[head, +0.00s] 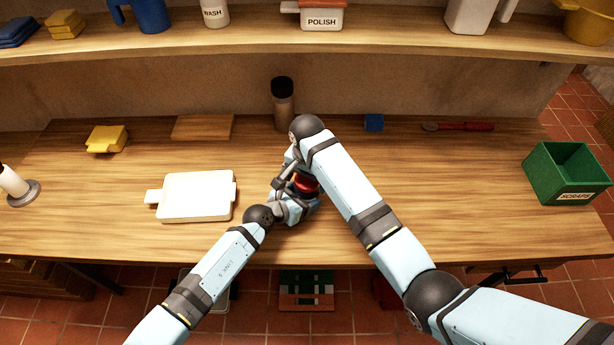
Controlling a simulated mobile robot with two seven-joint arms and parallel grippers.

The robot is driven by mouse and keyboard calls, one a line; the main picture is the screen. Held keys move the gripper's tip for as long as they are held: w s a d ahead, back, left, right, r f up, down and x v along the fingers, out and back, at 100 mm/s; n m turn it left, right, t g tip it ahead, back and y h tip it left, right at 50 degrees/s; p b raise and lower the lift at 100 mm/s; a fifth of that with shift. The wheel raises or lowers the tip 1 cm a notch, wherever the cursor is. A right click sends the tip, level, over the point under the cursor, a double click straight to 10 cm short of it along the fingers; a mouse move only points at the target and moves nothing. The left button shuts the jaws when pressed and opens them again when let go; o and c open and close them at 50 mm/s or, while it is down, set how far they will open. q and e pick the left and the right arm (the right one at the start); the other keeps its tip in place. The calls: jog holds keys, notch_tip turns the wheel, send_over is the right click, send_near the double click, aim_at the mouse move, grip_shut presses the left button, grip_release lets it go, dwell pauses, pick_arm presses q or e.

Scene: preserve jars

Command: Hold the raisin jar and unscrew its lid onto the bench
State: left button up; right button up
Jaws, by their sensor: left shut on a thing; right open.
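A red lid (306,183) shows between my two hands near the bench's middle. It tops what I take to be the raisin jar, whose body is almost wholly hidden by my grippers and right arm. My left gripper (295,207) comes in from the front left and is shut on the jar, low beneath the lid. My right gripper (289,176) is open, just left of and above the lid; its fingertips are partly hidden, so I cannot tell if they touch it. The wooden bench (400,190) lies around them.
A white board (195,195) lies to the left. A dark-topped bottle (283,108) stands behind. A green scraps bin (566,172) stands right.

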jog(key=shift+r, duration=2.3)
pick_arm(q)
jog(key=o, duration=1.7)
